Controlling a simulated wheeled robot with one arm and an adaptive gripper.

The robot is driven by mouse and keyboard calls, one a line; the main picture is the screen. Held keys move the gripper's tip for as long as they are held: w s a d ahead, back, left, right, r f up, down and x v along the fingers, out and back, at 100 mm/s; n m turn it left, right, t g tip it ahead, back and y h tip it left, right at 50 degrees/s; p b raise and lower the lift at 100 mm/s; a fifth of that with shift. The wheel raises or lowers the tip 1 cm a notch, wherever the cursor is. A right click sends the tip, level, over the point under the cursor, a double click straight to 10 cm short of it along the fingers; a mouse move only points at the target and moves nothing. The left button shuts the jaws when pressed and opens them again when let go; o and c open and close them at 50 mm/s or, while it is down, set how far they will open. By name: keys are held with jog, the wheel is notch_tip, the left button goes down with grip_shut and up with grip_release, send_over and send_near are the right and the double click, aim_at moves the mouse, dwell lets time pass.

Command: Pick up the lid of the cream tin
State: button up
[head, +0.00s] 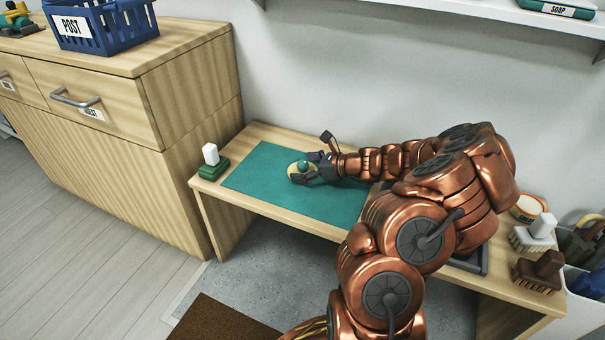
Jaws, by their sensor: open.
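A small round cream-coloured thing with a teal ball-shaped knob (303,165) sits on the teal mat (255,170) on the low wooden bench. It looks like the lidded cream tin, but it is small and partly hidden by my gripper. My gripper (306,168) reaches in from the right, low over the mat. Its jaws are open, with dark fingers on either side of the knob. I cannot tell whether they touch it.
A green-based block with a white top (210,160) stands at the bench's left end. A round labelled tub (528,207), a white-handled brush (535,234) and a brown brush (540,270) stand at the right. A wooden cabinet (120,140) borders the bench's left; a wall is behind.

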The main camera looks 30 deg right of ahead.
jog(key=shift+c, duration=0.4)
jog(key=c, duration=1)
jog(key=shift+f, duration=0.2)
jog(key=c, duration=0.8)
